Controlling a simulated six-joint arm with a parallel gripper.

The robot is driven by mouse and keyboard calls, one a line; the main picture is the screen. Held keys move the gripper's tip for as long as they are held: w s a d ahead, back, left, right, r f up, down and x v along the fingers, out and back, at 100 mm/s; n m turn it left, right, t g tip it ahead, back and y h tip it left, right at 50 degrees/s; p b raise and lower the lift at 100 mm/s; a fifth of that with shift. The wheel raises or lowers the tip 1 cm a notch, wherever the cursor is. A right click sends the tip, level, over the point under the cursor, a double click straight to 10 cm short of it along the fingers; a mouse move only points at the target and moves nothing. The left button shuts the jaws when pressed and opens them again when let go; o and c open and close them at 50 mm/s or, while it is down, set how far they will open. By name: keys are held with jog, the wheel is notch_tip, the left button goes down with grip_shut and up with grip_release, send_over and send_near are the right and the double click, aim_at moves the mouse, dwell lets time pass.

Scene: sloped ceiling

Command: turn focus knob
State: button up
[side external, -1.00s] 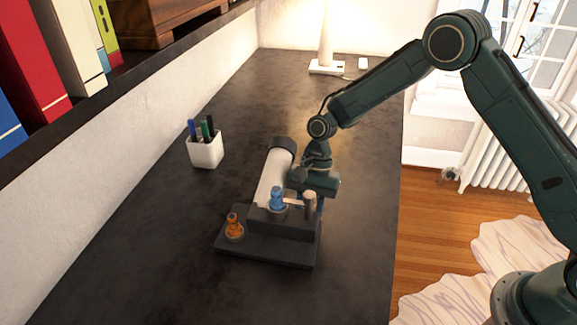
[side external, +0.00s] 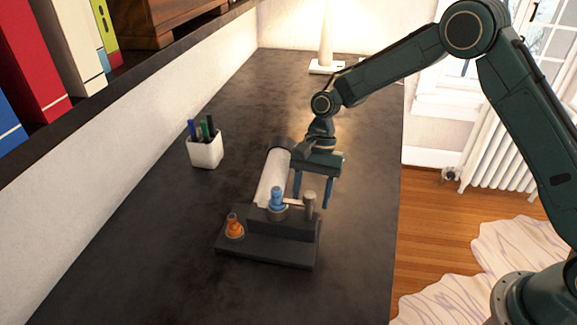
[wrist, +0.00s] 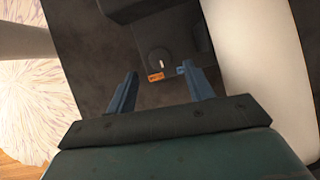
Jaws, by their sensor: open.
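A dark device with a white tube (side external: 272,178) stands on the desk, with a stepped dark base (side external: 265,248). In the wrist view the knob lies beyond the gap between the fingertips (wrist: 159,71).
A blue piece (side external: 277,199), a grey post (side external: 309,203) and an orange piece (side external: 234,228) stand on the device. A white pen cup (side external: 206,152) is to its left. The desk (side external: 150,245) is clear around it; its right edge drops to the floor.

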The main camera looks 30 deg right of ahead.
jog(key=v, duration=0.9)
jog(key=shift+s+a, duration=0.1)
jog(key=s+m+t, duration=0.1)
jog(key=m, duration=0.1)
jog(key=s+m, duration=0.1)
jog(key=m, duration=0.1)
jog(key=s+d+m+t, duration=0.1)
jog(key=m, duration=0.2)
jog(key=shift+d+r+t+y, duration=0.1)
jog(key=shift+t+y, duration=0.2)
jog(key=x, duration=1.4)
jog(key=shift+s, duration=0.1)
